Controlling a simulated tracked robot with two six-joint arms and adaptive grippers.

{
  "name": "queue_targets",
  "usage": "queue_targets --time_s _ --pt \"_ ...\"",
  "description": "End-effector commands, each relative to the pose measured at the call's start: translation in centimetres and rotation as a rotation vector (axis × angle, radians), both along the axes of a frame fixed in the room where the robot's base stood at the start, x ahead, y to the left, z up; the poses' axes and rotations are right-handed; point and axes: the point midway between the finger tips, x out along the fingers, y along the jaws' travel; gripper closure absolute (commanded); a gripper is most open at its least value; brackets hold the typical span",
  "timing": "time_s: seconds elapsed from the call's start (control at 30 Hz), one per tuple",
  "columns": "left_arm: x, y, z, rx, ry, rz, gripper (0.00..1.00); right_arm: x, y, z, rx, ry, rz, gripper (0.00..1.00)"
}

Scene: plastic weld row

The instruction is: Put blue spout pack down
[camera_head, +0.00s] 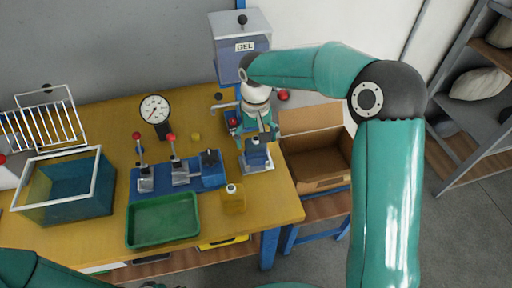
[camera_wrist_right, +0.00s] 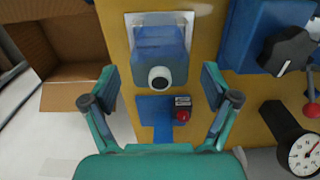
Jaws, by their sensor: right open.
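The blue spout pack (camera_head: 257,155) stands upright on a pale plate near the right end of the yellow table. In the right wrist view the blue spout pack (camera_wrist_right: 160,50) shows with its round spout facing the camera. My right gripper (camera_wrist_right: 161,88) is open, with one finger on either side of the spout end and visible gaps beside the pack. In the head view the right gripper (camera_head: 262,128) is just above and behind the pack, partly hidden by its own wrist. The left gripper is out of sight; only part of my left arm shows at the bottom left.
A GEL dispenser (camera_head: 238,62) stands behind. An open cardboard box (camera_head: 316,183) is right of the table. A yellow bottle (camera_head: 233,203), a green tray (camera_head: 163,222), lever clamps on a blue base (camera_head: 215,180) and a dial gauge (camera_head: 155,108) are to the left.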

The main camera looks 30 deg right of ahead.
Motion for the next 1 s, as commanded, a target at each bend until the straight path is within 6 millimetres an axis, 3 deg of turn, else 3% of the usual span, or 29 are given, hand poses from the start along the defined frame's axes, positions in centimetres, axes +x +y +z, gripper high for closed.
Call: queue_targets --time_s 0.2,0.4,1.0 --pt "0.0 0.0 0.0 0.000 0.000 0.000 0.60 0.0 0.0 4.4 0.000 -0.003 0.001 0.13" --pt "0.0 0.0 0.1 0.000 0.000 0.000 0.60 0.0 0.0 6.6 0.001 0.000 0.000 0.13" --pt "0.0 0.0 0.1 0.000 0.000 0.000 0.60 0.0 0.0 6.9 0.000 0.001 0.000 0.13"
